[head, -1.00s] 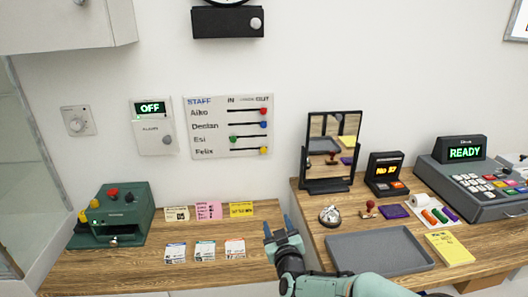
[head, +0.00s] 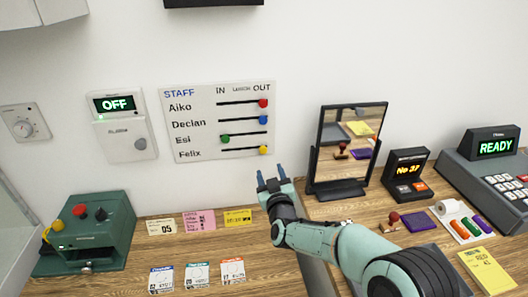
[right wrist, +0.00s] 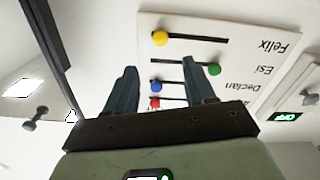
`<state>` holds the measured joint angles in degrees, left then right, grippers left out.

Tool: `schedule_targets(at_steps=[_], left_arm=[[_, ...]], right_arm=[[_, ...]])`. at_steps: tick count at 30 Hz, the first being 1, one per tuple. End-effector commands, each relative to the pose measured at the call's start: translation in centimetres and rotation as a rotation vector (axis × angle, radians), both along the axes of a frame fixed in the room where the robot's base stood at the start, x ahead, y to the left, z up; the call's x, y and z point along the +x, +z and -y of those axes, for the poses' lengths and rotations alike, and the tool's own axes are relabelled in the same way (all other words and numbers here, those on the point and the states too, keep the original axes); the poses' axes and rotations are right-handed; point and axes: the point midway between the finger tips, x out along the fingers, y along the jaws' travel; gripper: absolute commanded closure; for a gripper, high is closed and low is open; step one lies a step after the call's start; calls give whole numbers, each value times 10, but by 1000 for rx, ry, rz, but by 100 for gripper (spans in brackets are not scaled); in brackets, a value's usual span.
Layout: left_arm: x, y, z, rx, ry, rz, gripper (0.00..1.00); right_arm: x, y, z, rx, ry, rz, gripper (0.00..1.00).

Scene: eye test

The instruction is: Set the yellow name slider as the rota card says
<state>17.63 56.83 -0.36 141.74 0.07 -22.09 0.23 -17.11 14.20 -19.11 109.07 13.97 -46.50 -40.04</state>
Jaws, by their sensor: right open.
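The white STAFF board (head: 195,130) hangs on the wall. Its yellow slider (head: 263,150), in the Felix row, stands at the OUT end; it also shows in the right wrist view (right wrist: 160,38). The red slider (head: 263,103) and blue slider (head: 263,119) are at OUT; the green slider (head: 225,139) is towards IN. My right gripper (head: 270,174) is open and empty, just below the board's lower right corner, apart from the yellow slider. Several small cards lie on the counter, among them a pink card (head: 199,220); I cannot tell which is the rota card. My left gripper is not visible.
A mirror (head: 345,188) stands right of my gripper. A green machine (head: 95,235) stands at the left of the wooden counter. An alarm box (head: 123,125) reading OFF is left of the board. A number display (head: 406,172) and a till (head: 488,165) stand at right.

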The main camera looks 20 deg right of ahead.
Motion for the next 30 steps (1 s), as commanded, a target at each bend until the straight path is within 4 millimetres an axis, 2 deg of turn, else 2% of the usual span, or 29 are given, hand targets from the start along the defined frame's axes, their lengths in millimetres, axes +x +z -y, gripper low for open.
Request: schedule_targets(at_steps=[3,9,15,21,29,30], left_arm=[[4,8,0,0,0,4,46],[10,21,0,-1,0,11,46],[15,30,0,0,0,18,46],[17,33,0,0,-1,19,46],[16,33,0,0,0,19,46],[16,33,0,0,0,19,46]], right_arm=[[26,1,7,-3,-2,-1,46],[66,2,17,-1,-1,0,46],[91,2,24,-1,0,0,46],[101,1,26,1,0,0,46],[101,0,26,1,1,-1,46],[101,0,26,1,1,0,59]])
